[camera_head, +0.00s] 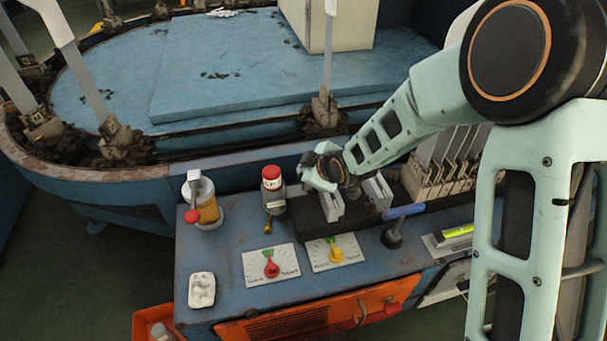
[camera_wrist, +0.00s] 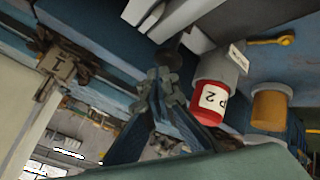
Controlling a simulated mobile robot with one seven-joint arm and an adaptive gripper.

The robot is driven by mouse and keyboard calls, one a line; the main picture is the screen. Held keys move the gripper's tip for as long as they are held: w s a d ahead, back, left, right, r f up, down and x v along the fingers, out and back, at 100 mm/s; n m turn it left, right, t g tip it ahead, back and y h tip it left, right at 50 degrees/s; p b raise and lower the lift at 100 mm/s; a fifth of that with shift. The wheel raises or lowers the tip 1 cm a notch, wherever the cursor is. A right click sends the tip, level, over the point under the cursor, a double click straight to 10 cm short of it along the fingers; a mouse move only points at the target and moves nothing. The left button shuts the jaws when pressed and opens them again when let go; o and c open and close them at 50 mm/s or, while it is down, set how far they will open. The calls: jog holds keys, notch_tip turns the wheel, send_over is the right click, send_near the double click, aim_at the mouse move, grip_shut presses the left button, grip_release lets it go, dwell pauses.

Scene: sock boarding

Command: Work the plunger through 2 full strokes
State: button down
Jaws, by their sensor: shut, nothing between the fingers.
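An amber jar (camera_head: 208,210) with a pale top and a red knob (camera_head: 192,216) on its side stands at the left of the blue bench. To its right is a grey body with a red cap (camera_head: 271,174), labelled P2 in the wrist view (camera_wrist: 211,100). Neither picture shows clearly which part is the plunger. The jar also shows in the wrist view (camera_wrist: 268,106), partly cut off by my wrist. My gripper (camera_head: 326,166) is right of the red cap, over the dark rail. In the wrist view my gripper (camera_wrist: 166,80) is shut and empty, apart from the cap.
Pale blocks (camera_head: 332,205) stand on the dark rail under my arm. A blue-handled lever (camera_head: 403,211) and two dial plates (camera_head: 270,264) (camera_head: 334,252) are on the bench. Upright sock boards (camera_head: 327,60) stand behind.

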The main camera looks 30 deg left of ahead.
jog(key=shift+f+b, duration=0.45)
jog(key=shift+f, duration=0.65)
dwell(0.5)
dwell(0.3)
jog(key=shift+r+p, duration=1)
jog(key=shift+r, duration=0.8)
jog(key=shift+r, duration=0.1)
jog(key=shift+r+p, duration=1.7)
jog(key=shift+r, duration=0.75)
